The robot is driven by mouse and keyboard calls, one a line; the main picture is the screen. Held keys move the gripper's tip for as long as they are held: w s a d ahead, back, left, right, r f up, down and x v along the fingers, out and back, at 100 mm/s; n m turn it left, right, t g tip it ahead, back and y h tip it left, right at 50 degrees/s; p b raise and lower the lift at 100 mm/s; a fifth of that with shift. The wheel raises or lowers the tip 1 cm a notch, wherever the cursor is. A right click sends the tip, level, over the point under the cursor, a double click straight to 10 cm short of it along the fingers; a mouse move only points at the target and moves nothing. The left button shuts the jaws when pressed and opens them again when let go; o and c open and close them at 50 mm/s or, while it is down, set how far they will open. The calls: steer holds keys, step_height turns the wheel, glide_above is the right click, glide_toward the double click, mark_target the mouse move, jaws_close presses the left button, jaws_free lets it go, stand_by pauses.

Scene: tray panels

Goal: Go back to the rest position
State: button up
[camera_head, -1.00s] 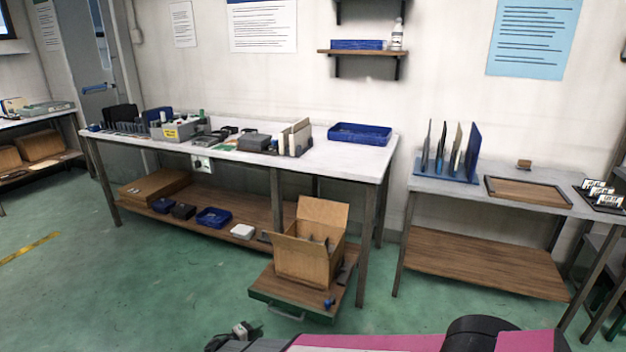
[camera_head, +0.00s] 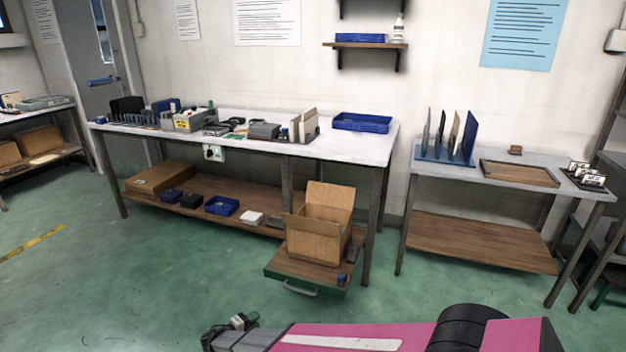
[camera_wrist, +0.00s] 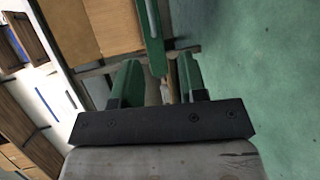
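My pink arm (camera_head: 350,338) reaches in from the bottom of the head view, with its grey wrist and my gripper (camera_head: 238,322) at the lower left end. The gripper is low in the picture, in front of the workbench and apart from it. In the wrist view, the two green fingers of my gripper (camera_wrist: 157,82) stand apart with a gap between them. No held object shows in the gap. The fingertips are small and partly hidden in the head view.
A long workbench (camera_head: 350,147) holds tools, holders and a blue tray (camera_head: 362,123). An open cardboard box (camera_head: 318,240) sits on a green-edged platform (camera_head: 300,270) low in front. A smaller table (camera_head: 455,180) stands right. Green floor (camera_head: 120,290) is clear at lower left.

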steer(key=w+d+r+m+g+y, duration=0.1)
steer(key=w+d+r+m+g, duration=0.2)
steer(key=d, duration=0.5)
steer(key=d+r+g+y, duration=0.1)
steer(key=d+r+g, duration=0.25)
steer(key=d, duration=0.45)
steer(key=w+d+r+m+g, duration=0.2)
steer(key=d+r+g, duration=0.1)
steer(key=d+r, duration=0.3)
steer(key=s+d+r+m+y, duration=0.2)
steer(key=d+r+y, duration=0.2)
steer(key=d, duration=0.5)
steer(key=s+d+r+m+g+y, duration=0.1)
steer(key=s+d+r+m+y, duration=0.1)
steer(key=d+r, duration=0.6)
steer(key=d+m+y, duration=0.1)
steer(key=d+y, duration=0.1)
steer(key=shift+s+d+r+y, duration=0.25)
steer(key=shift+r+y, duration=0.05)
steer(key=shift+y, duration=0.1)
